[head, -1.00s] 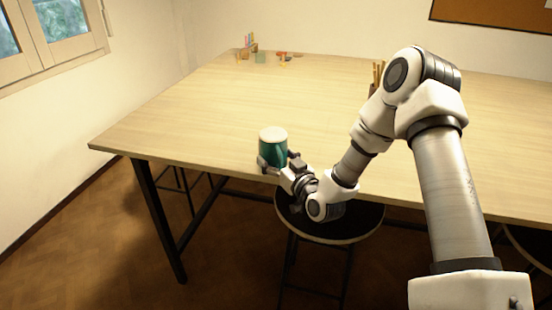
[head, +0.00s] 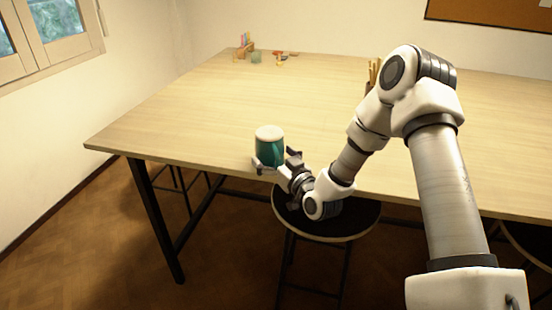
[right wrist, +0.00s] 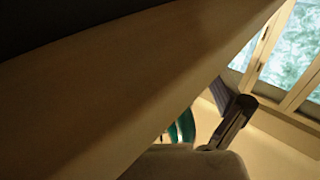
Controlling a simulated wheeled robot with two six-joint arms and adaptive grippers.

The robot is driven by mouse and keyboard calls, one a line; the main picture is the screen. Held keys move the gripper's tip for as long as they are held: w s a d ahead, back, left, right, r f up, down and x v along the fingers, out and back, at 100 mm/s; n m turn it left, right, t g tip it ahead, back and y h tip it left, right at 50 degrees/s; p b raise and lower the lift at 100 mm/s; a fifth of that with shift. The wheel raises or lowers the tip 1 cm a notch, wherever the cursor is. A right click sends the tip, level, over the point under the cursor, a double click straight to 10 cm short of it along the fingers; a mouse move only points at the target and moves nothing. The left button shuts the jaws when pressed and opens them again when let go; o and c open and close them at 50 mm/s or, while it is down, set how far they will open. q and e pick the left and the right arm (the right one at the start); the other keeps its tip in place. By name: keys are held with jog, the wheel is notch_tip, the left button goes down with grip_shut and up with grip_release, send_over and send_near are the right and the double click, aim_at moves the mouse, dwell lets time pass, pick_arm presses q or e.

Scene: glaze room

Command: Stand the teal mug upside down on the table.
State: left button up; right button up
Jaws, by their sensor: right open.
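The teal mug (head: 270,152) stands on the table (head: 200,130) near its front edge. Its pale, flat, closed-looking end faces up, so it looks upside down and upright, not tilted. My right gripper (head: 274,161) is open at the front edge, with one finger on each side of the mug's lower part. Whether a finger still touches the mug I cannot tell. In the right wrist view a curved teal part of the mug (right wrist: 187,126) shows beside a dark finger; the rest is hidden. My left gripper is not in view.
A dark round stool (head: 335,222) stands below my right forearm at the table's front. A pencil holder (head: 370,89) is partly behind my arm. The table's middle is clear.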

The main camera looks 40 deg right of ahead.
jog(key=shift+s+a+f, duration=0.15)
jog(key=shift+s+f, duration=0.4)
jog(key=shift+f, duration=0.3)
jog(key=s+r, duration=0.1)
jog(key=s, duration=1)
jog(key=shift+a+r, duration=0.15)
jog(key=shift+a, duration=0.05)
jog(key=shift+w, duration=0.1)
